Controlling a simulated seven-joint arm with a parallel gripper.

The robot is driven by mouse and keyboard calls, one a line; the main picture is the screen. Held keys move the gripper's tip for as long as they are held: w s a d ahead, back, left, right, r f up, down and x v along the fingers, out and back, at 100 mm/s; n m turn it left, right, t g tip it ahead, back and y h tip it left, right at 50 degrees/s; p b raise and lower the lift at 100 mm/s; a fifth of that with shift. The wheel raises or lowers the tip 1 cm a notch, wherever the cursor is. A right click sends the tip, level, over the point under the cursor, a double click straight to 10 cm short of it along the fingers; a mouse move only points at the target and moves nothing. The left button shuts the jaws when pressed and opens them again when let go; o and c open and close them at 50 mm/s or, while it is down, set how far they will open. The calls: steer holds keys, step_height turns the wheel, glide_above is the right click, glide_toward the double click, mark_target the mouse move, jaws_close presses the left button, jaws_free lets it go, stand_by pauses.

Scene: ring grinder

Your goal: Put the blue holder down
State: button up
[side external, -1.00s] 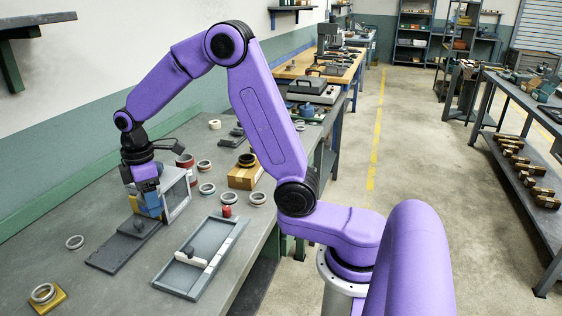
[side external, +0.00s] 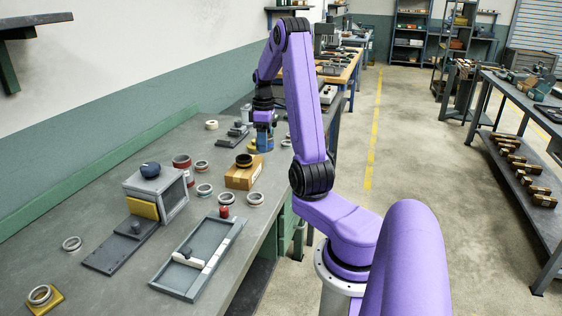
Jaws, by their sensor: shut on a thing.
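My gripper (side external: 264,122) points down over the far part of the grey workbench (side external: 95,215). It is shut on the blue holder (side external: 265,142), which shows just below the fingers. The holder looks upright. Whether its underside touches the bench cannot be told from this view. A small yellow piece (side external: 253,146) shows beside the holder on its left.
A grey box-shaped machine (side external: 173,197) with a dark blue knob (side external: 150,170) stands mid-bench. A cardboard box (side external: 243,176) stands nearer than the gripper. Several loose rings and a grey tray (side external: 172,278) lie around.

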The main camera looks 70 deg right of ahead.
steer(key=s+d+m, duration=0.2)
steer(key=s+d, duration=0.3)
steer(key=s, duration=0.2)
glide_above(281, 160)
steer(key=a, duration=0.1)
steer(key=f, duration=0.8)
steer(key=shift+s+a+f, duration=0.1)
steer(key=shift+s, duration=0.3)
steer(key=shift+w+d+f, duration=0.25)
steer(key=shift+d+f, duration=0.1)
steer(key=shift+f, duration=0.1)
steer(key=shift+w+d+f, duration=0.2)
steer(key=shift+d+f, duration=0.1)
steer(key=shift+f, duration=1.6)
steer(key=shift+f, duration=0.1)
steer(key=o, duration=1.6)
steer(key=shift+f, duration=0.1)
